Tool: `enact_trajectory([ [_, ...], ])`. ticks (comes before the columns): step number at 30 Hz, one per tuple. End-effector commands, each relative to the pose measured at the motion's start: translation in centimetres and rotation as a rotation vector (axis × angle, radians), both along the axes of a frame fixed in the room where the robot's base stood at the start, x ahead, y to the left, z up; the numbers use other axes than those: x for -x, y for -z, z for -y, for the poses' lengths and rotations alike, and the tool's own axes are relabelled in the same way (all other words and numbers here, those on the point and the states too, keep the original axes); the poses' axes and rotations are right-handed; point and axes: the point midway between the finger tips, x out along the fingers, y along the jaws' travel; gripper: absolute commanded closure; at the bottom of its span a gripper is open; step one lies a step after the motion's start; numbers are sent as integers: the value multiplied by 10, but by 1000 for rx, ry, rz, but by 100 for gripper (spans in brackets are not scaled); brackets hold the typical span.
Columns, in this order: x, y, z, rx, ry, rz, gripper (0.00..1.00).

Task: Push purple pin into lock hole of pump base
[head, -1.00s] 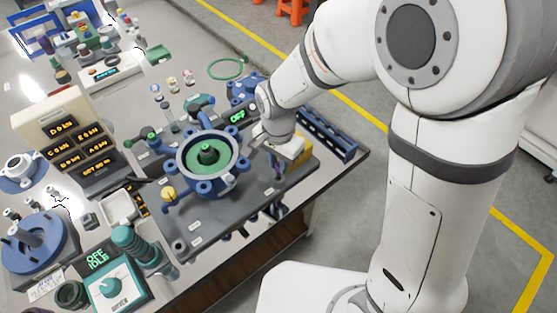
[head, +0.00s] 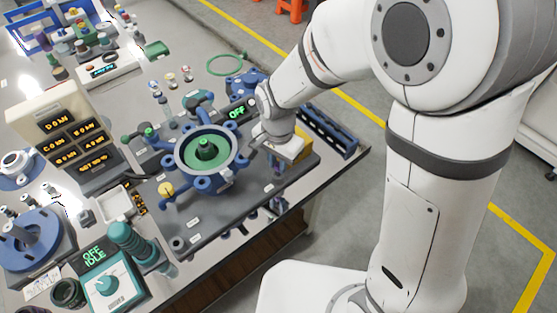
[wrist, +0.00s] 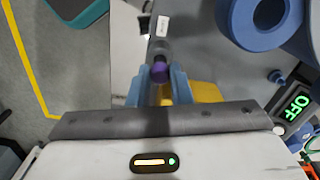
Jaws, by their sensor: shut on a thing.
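My gripper (wrist: 160,84) shows in the wrist view with its two blue fingers close together on the purple pin (wrist: 160,71). The pin's purple part sits between the fingertips, with a grey end beyond it. In the head view my gripper (head: 276,160) is low over the right part of the grey pump base (head: 215,226), and a bit of the purple pin (head: 277,171) shows under it. The blue pump ring (head: 207,154) with a green centre stands on the base to the left. I cannot make out the lock hole or whether the pin touches it.
A yellow block (head: 303,143) is close beside my gripper. A display reading OFF (head: 237,114) stands behind the ring. A blue rail (head: 328,132) lies along the table's right edge. The teal driver box (head: 107,283) is at the front left.

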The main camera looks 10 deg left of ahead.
Motion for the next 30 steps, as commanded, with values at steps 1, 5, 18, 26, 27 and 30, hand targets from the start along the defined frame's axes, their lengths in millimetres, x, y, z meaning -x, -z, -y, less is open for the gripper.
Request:
enact_trajectory([
  [1, 0, 2, 0, 0, 0, 0, 100],
  [5, 0, 1, 0, 0, 0, 0, 100],
  [18, 0, 2, 0, 0, -1, 0, 75],
  [26, 0, 2, 0, 0, -1, 0, 56],
  [27, 0, 2, -1, 0, -1, 0, 56],
  [30, 0, 2, -1, 0, -2, 0, 56],
])
